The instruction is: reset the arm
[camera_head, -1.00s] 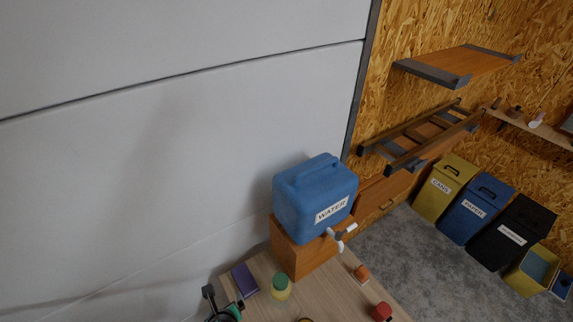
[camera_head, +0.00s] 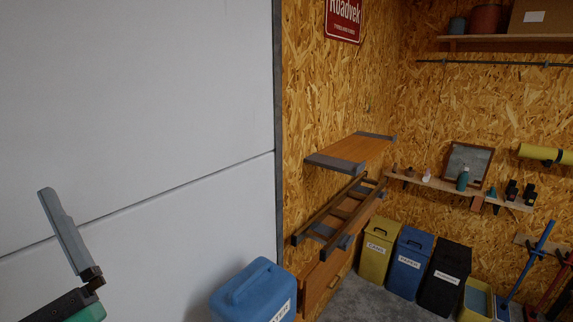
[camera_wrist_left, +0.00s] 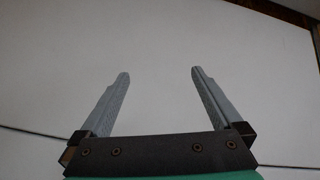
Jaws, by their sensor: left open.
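My left gripper (camera_head: 66,232) is raised at the lower left of the head view, in front of the pale grey panelled wall. One grey finger shows there, with dark and green parts of the gripper below it. In the left wrist view both fingers of the left gripper (camera_wrist_left: 160,73) stand wide apart, with nothing between them and only the pale wall behind. My right gripper is not in view.
A blue water container (camera_head: 252,292) is cut off at the bottom edge. A wooden shelf (camera_head: 350,152), a ladder-like rack (camera_head: 335,212) and yellow (camera_head: 379,250), blue (camera_head: 409,262) and black (camera_head: 444,277) bins stand to the right. The space around the left gripper looks clear.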

